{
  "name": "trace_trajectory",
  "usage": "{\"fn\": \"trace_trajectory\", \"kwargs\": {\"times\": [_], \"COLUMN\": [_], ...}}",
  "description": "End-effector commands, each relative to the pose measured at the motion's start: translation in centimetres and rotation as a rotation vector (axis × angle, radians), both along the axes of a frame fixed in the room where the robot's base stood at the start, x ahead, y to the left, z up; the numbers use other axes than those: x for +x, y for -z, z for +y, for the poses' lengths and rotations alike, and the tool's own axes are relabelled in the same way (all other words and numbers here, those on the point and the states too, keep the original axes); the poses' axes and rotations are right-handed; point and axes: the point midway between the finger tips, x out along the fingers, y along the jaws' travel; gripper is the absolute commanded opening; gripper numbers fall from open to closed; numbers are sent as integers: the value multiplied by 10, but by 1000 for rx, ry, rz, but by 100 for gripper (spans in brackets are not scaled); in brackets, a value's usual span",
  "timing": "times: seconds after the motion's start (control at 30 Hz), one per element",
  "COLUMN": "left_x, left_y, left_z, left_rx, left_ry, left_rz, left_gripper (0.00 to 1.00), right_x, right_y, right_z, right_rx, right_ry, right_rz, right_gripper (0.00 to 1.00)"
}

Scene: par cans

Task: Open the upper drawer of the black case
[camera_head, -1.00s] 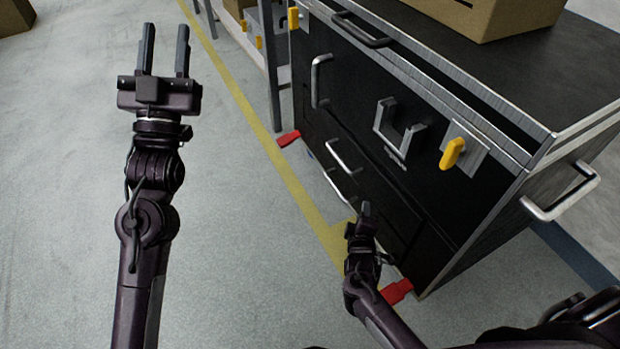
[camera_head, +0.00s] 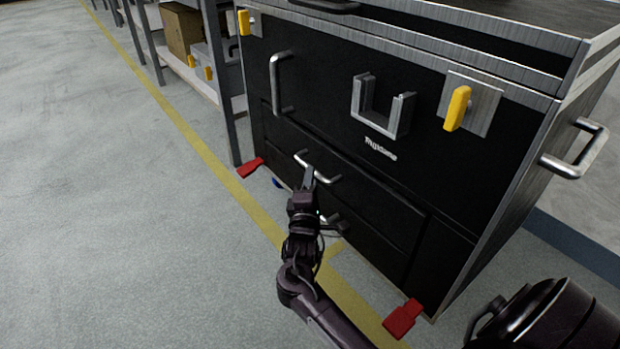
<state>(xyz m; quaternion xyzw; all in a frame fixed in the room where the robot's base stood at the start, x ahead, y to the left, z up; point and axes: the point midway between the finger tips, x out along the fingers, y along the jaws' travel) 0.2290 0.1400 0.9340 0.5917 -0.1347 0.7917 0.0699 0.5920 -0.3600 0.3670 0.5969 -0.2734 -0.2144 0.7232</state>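The black case (camera_head: 320,105) stands on the right, its front facing left toward me. Low on its front are two stacked drawers. The upper drawer (camera_head: 372,196) looks closed and has a silver bar handle (camera_head: 327,178). The lower drawer (camera_head: 365,243) also looks closed, and its handle (camera_head: 329,221) is partly hidden behind my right arm. My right gripper (camera_head: 308,177) is at the upper drawer's handle, its fingers overlapping the middle of the bar in the view. They are seen nearly edge-on, so I cannot tell whether they grip it. My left gripper is out of view.
Above the drawers are a vertical handle (camera_head: 277,84), a grey U-shaped bracket (camera_head: 384,108) and a yellow latch (camera_head: 457,108). Red feet (camera_head: 403,318) stick out at the case's base. A metal shelf (camera_head: 176,68) stands behind. The floor on the left is clear.

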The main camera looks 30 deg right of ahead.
Motion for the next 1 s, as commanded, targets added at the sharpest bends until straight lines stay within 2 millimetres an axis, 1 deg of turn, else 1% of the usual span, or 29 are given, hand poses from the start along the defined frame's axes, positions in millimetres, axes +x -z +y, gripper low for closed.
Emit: {"fn": "trace_trajectory", "kwargs": {"times": [0.03, 0.23, 0.4, 0.6, 0.87, 0.9, 1.0], "left_x": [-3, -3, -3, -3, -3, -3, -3], "left_y": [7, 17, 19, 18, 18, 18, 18], "left_z": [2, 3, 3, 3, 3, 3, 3], "left_rx": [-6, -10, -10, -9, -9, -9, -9], "left_ry": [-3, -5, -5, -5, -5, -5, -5], "left_rz": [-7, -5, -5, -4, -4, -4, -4], "left_gripper": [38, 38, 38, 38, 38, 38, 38], "right_x": [7, 25, 30, 30, 30, 30, 30], "right_y": [3, -1, -4, -5, -5, -4, -4], "right_z": [-6, -21, -25, -25, -25, -25, -25], "right_rx": [-2, 0, 1, 1, 1, 1, 1], "right_ry": [1, 0, -2, -2, -2, -2, -2], "right_rz": [-4, -1, 1, 1, 2, 2, 2], "right_gripper": [36, 36, 36, 36, 2, 0, 0]}}
